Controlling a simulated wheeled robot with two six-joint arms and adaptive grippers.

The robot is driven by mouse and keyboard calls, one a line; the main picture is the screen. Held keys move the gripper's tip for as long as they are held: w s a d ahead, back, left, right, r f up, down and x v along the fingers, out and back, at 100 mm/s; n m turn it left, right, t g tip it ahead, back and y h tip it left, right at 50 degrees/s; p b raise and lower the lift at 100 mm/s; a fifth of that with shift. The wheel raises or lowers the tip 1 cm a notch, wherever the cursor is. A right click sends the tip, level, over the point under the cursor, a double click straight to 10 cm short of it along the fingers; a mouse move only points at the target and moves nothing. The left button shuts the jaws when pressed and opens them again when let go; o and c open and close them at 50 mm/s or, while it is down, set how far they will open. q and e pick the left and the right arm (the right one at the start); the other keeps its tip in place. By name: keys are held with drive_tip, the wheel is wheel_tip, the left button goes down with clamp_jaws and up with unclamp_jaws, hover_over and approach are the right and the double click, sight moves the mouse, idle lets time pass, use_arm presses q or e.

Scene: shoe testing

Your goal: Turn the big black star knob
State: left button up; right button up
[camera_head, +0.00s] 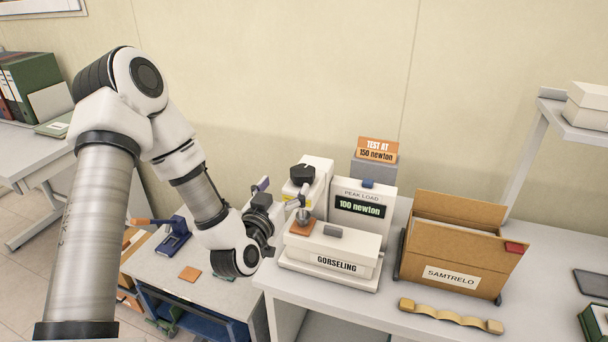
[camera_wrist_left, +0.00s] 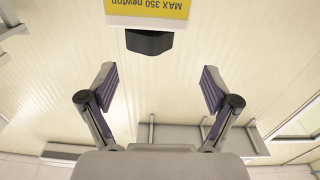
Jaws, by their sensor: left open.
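The black star knob (camera_head: 302,174) sits at the top of the white testing machine (camera_head: 330,262), near its yellow label. In the left wrist view the knob (camera_wrist_left: 149,42) shows dark and faceted, under an upside-down yellow label reading "MAX 350 newton" (camera_wrist_left: 148,8). My left gripper (camera_head: 283,192) is beside the machine, in front and left of the knob. In the left wrist view its two fingers (camera_wrist_left: 158,80) are spread wide with nothing between them; the knob appears beyond the tips, apart from both. My right gripper is not in view.
The machine's display (camera_head: 359,206) reads "100 newton"; an orange sign (camera_head: 377,150) reading "TEST AT 150 newton" stands behind. A brown SAMTRELO box (camera_head: 455,245) and a tan curved strip (camera_head: 450,316) are to the right. A lower bench (camera_head: 215,290) is at left.

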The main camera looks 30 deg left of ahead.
sight(297, 181)
use_arm(q)
drive_tip(key=shift+w+d+f+m+h, duration=0.15)
drive_tip(key=shift+d+f+m+h, duration=0.15)
drive_tip(key=shift+d+f+m, duration=0.3)
drive_tip(key=shift+w, duration=0.25)
drive_tip(key=w+p, duration=0.1)
drive_tip(key=w, duration=0.2)
drive_tip(key=w+a+p, duration=0.1)
drive_tip(key=w, duration=0.3)
drive_tip(key=shift+w+a, duration=0.1)
drive_tip(key=shift+a, duration=0.2)
drive_tip(key=c, duration=1.2)
